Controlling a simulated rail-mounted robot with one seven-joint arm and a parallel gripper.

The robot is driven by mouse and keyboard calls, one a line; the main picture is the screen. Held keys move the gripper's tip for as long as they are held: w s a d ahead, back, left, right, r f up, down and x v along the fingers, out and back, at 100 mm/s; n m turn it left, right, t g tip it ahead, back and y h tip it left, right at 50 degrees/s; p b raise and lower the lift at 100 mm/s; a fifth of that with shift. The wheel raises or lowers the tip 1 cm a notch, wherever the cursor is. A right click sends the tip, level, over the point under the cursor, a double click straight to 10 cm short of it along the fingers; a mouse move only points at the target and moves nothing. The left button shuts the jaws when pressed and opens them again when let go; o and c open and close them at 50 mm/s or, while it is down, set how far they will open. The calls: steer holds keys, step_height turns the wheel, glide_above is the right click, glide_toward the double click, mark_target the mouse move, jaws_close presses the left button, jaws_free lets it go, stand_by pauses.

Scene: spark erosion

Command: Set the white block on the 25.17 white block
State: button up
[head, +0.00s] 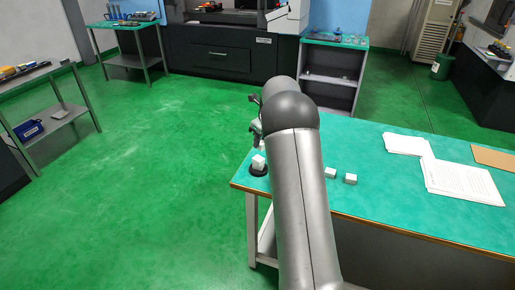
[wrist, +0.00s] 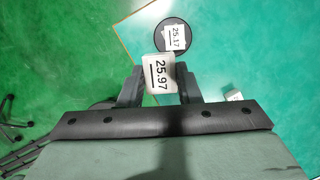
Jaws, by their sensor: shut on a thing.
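My gripper (wrist: 159,88) is shut on a white block (wrist: 159,73) marked 25.97, which sits between its two dark fingers. The white block marked 25.17 (wrist: 175,38) rests on a black round disc (wrist: 160,40) ahead of the held block in the wrist view. In the head view a white block (head: 258,161) shows on the black disc (head: 258,171) at the table's left end. My arm hides much of the gripper there, and the held block is not clearly seen.
Two more white blocks (head: 330,173) (head: 350,179) stand on the green table (head: 390,195), right of my arm. Papers (head: 460,182) lie farther right. The table's left edge is close to the disc, with open floor beyond.

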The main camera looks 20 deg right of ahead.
steer(key=w+f, duration=0.1)
steer(key=f, duration=0.1)
steer(key=w+f+p, duration=0.1)
steer(key=w+f, duration=0.1)
steer(key=w+d+f, duration=0.1)
steer(key=shift+w+d+f, duration=0.1)
steer(key=shift+w+f, duration=0.05)
steer(key=shift+f, duration=0.25)
steer(key=shift+f+p, duration=0.3)
steer(key=shift+f, duration=1.1)
steer(key=shift+f, duration=0.1)
steer(key=o, duration=1.1)
steer(key=shift+f, duration=0.1)
